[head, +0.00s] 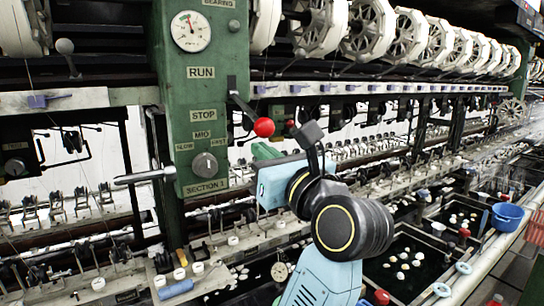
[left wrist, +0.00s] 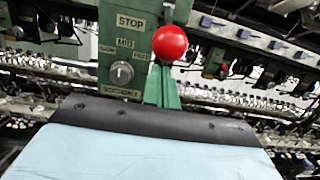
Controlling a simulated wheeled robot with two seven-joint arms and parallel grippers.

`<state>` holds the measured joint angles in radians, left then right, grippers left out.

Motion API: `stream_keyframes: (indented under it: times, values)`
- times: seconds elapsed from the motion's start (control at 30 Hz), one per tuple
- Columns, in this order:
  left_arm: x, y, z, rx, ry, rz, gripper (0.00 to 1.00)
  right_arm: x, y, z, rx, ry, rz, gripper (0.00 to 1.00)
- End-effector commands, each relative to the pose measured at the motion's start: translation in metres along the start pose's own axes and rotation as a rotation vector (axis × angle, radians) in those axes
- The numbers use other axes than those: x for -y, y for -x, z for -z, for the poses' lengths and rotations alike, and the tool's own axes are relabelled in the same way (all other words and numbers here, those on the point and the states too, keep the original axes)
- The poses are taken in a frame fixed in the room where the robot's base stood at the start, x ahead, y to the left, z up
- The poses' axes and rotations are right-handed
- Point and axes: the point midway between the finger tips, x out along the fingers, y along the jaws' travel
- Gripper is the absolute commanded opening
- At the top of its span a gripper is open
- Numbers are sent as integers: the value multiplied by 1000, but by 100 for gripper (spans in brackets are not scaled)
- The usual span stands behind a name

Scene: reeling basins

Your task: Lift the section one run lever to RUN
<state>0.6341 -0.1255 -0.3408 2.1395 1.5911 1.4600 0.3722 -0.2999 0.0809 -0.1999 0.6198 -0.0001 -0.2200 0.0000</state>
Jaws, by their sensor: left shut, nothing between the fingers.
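The section one run lever is a short black arm (head: 244,107) on the right side of the green control post, slanting down to a red ball knob (head: 264,127). The knob hangs at about the height of the STOP plate (head: 203,115), below the RUN plate (head: 201,72). My left gripper (head: 262,150) is shut and empty, its green fingers just below the knob. In the left wrist view the red knob (left wrist: 170,43) shows just above the shut fingertips (left wrist: 163,72); I cannot tell whether they touch. My right gripper is not in view.
The post carries a gauge (head: 191,31), a speed dial (head: 205,164) and a SECTION 1 plate (head: 206,187). A metal handle (head: 145,176) juts left. White reels (head: 320,25) run above. Basins (head: 405,262) with white cocoons and a blue bowl (head: 507,216) lie at right.

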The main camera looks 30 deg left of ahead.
Motion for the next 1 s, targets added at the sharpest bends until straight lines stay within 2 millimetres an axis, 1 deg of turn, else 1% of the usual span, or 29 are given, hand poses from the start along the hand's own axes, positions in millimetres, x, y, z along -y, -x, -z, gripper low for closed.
stream_keyframes:
  times: [0.37, 0.67, 1.0]
  values:
    - [0, -1, 0, 1, 0, 0, 0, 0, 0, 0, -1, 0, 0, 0]
    - [0, -3, -10, 0, 1, 0, 0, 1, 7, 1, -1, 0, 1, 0]
    - [0, -3, -11, 1, 0, 0, 0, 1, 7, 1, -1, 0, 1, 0]
